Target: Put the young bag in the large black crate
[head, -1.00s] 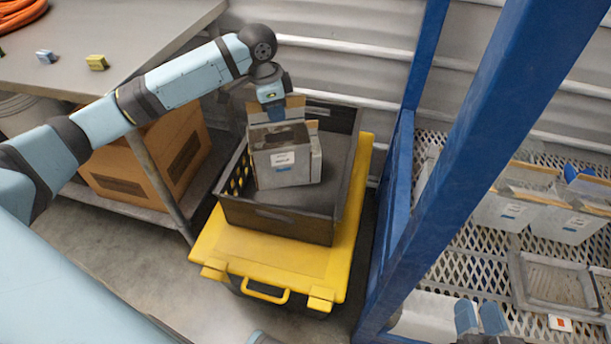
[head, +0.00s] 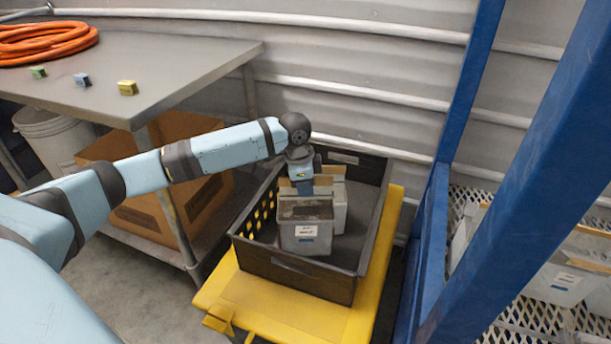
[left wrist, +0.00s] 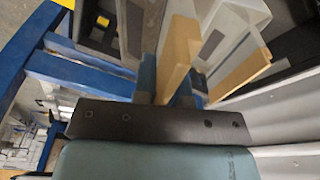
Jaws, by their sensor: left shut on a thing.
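My left gripper (head: 303,187) is shut on the tan top edge of a grey bag (head: 305,236) with a white label. I cannot read the label. The bag hangs upright inside the large black crate (head: 296,276), near its front left. I cannot tell whether it touches the crate floor. A second grey bag (head: 339,208) stands right behind it in the crate, partly hidden. In the left wrist view the blue fingertips (left wrist: 168,88) close on the tan edge (left wrist: 179,50). My right gripper is not clearly in view.
A blue rack post (head: 520,190) stands to the right, with more bags (head: 565,280) on mesh shelving. A metal table (head: 150,62) is at left, with a cardboard box (head: 165,215) below. The crate's right part is clear.

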